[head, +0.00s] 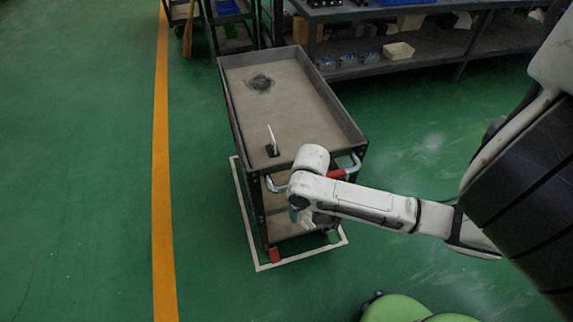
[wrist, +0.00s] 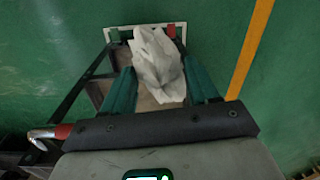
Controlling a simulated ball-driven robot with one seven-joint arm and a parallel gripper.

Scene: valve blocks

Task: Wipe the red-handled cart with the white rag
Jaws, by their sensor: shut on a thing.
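The cart (head: 290,95) is a dark metal cart with a grey tray top and a red-gripped handle (head: 338,173) at its near end. A dark smudge (head: 260,82) lies on the far part of its tray. My gripper (head: 302,214) hangs just past the near end of the cart, below the level of the tray. In the wrist view, the crumpled white rag (wrist: 157,65) sits between its two green fingers, which are shut on it. The red handle also shows in the wrist view (wrist: 62,131). In the head view my arm hides part of the handle and most of the rag.
A small white upright piece on a dark base (head: 272,148) stands on the tray's near left corner. A shelf bench (head: 420,60) stands behind at the right, other carts (head: 230,30) at the back. The green floor left of the orange line (head: 162,150) is clear.

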